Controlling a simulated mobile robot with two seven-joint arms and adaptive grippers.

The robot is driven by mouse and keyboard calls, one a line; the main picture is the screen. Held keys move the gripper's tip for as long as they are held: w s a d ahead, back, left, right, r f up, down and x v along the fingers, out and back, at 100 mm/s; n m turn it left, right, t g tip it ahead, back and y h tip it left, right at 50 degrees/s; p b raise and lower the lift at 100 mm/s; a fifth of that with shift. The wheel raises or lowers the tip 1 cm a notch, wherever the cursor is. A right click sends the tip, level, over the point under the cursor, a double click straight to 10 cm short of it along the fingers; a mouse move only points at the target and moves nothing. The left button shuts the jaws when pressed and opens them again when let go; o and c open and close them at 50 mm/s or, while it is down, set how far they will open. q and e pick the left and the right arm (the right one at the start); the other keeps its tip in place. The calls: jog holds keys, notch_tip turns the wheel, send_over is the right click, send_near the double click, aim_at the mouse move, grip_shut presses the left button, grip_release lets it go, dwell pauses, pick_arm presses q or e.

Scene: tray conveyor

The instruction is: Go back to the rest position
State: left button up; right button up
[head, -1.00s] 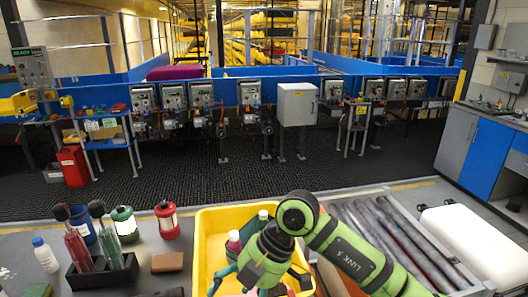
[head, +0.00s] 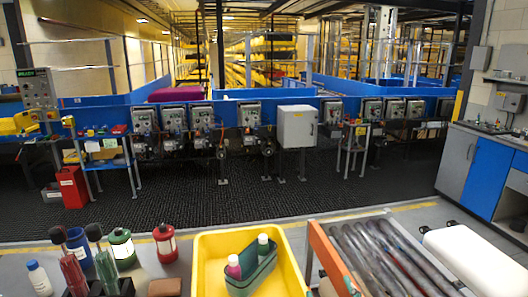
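Neither of my grippers shows in the head view. A yellow tray (head: 204,262) stands at the front middle, cut off by the bottom edge. Inside it is a dark green caddy (head: 254,278) that holds a magenta bottle (head: 234,268) and a green bottle with a pale cap (head: 263,248). No gripper is seen touching the tray or the caddy.
An orange-edged roller conveyor (head: 384,262) lies right of the tray. A red canister (head: 166,243), a green canister (head: 121,246), a white bottle (head: 39,280) and a brown block (head: 164,287) stand on the left. Dark floor lies open beyond.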

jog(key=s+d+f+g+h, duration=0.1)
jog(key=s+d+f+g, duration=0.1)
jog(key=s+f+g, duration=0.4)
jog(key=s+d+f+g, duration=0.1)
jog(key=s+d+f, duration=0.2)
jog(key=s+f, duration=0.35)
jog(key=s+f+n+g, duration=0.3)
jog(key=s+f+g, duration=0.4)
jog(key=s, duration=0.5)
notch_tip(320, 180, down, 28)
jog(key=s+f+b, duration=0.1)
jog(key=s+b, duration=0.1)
jog(key=b, duration=0.3)
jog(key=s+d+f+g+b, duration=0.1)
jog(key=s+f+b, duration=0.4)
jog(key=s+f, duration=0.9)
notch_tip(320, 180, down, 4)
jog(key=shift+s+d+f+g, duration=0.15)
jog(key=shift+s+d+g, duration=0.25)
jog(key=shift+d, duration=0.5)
